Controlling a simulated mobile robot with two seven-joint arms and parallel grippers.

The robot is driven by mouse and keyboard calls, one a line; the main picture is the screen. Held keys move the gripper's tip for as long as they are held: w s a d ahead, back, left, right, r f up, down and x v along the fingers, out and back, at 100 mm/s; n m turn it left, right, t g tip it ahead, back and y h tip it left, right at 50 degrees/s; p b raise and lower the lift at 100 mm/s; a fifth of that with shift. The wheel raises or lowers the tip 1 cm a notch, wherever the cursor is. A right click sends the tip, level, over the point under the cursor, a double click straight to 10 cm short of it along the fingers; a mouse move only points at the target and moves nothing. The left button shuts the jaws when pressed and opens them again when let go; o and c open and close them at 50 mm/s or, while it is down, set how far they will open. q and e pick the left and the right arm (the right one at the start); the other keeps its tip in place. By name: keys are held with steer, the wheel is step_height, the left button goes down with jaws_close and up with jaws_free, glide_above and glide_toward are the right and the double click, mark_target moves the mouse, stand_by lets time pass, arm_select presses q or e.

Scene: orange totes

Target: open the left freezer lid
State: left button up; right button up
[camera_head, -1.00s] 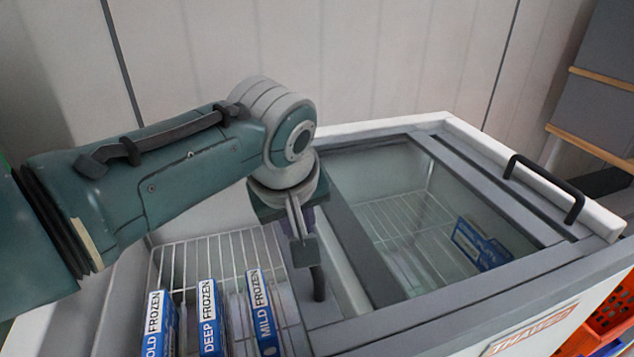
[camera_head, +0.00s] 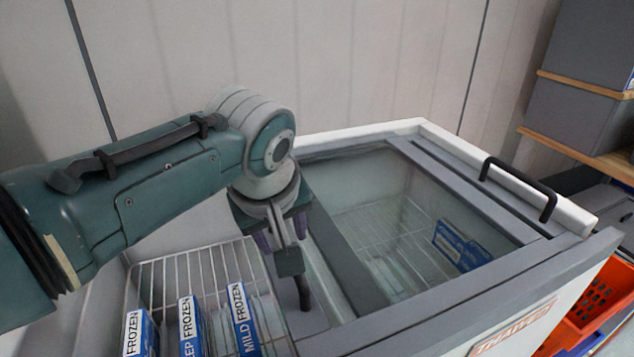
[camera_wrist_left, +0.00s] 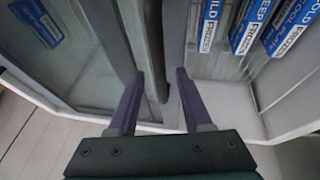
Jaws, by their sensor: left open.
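The freezer's left side is uncovered, and its wire basket shows directly. My left gripper (camera_head: 284,236) is open above the handle, pointing down. In the left wrist view its two purple fingers (camera_wrist_left: 155,95) are spread, with a dark handle bar (camera_wrist_left: 155,50) between them; contact cannot be told. My right gripper is not in view.
Blue-and-white frozen-food boxes (camera_head: 190,325) stand in the left wire basket (camera_head: 180,268). Another black handle (camera_head: 520,187) is at the freezer's right end. An orange tote (camera_head: 585,310) sits at the right, below shelves with grey boxes (camera_head: 575,115). A wall stands behind.

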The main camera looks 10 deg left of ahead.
arm_select(q)
steer(key=p+v, duration=0.4)
steer(key=v, duration=0.5)
steer(key=shift+s+r, duration=0.2)
steer(key=shift+r, duration=0.2)
steer(key=s+a+r+m+g+p, duration=0.1)
steer(key=s+a+r+m+p, duration=0.2)
steer(key=s, duration=0.9)
steer(key=s+a+r+m+p, duration=0.1)
steer(key=s+a+m+p, duration=0.3)
steer(key=s, duration=0.8)
step_height(320, 180, up, 38)
steer(key=m+p, duration=0.1)
steer(key=p, duration=3.6)
steer(key=shift+s+a+r+m+h, duration=0.25)
steer(key=shift+a+m+h, duration=0.1)
steer(key=shift+m+h, duration=0.05)
steer(key=shift+f, duration=0.1)
